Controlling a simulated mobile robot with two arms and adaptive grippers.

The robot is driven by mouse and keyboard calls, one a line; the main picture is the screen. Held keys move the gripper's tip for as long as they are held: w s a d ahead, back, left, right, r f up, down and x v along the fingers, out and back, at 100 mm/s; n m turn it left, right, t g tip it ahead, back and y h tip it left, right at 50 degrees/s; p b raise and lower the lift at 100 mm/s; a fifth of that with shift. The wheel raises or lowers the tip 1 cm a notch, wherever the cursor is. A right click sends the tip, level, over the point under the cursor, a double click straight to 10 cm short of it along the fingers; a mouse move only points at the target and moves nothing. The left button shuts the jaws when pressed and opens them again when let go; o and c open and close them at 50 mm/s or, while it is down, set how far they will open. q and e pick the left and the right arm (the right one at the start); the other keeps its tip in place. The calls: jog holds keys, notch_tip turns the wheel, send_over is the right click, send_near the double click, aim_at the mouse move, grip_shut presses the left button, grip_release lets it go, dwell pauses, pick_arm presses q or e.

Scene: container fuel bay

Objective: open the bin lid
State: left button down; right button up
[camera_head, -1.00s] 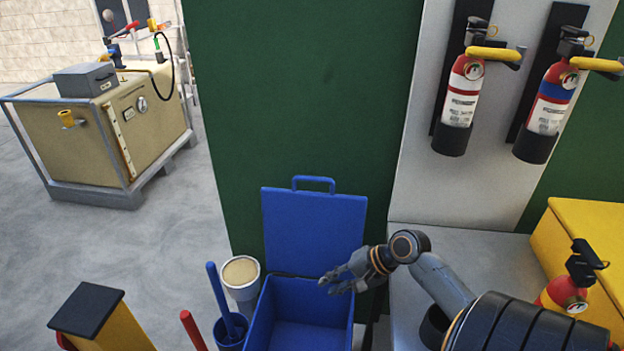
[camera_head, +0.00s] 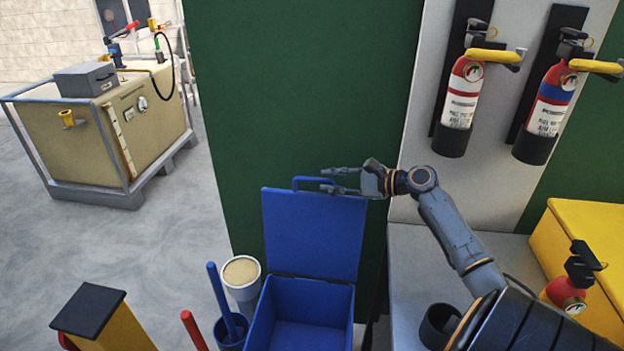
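The blue bin (camera_head: 258,318) stands low in front of the green wall, and its inside shows empty. Its blue lid (camera_head: 313,235) stands upright at the back of the bin, open. The lid's loop handle (camera_head: 296,182) is on its top edge. My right gripper (camera_head: 323,180) is at the upper right of the lid, pointing left, with its fingers spread apart. The fingers overlap the right part of the handle in the picture; I cannot tell whether they touch it. Nothing shows held in them. My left gripper is not in view.
A white bucket (camera_head: 243,290) and a blue pot with a blue handle (camera_head: 216,290) stand left of the bin. A yellow post (camera_head: 122,330) is at lower left. Fire extinguishers (camera_head: 461,95) hang at upper right. A yellow box (camera_head: 590,225) stands at right.

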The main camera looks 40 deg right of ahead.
aim_at(319, 180)
jog(key=x, duration=0.6)
grip_shut()
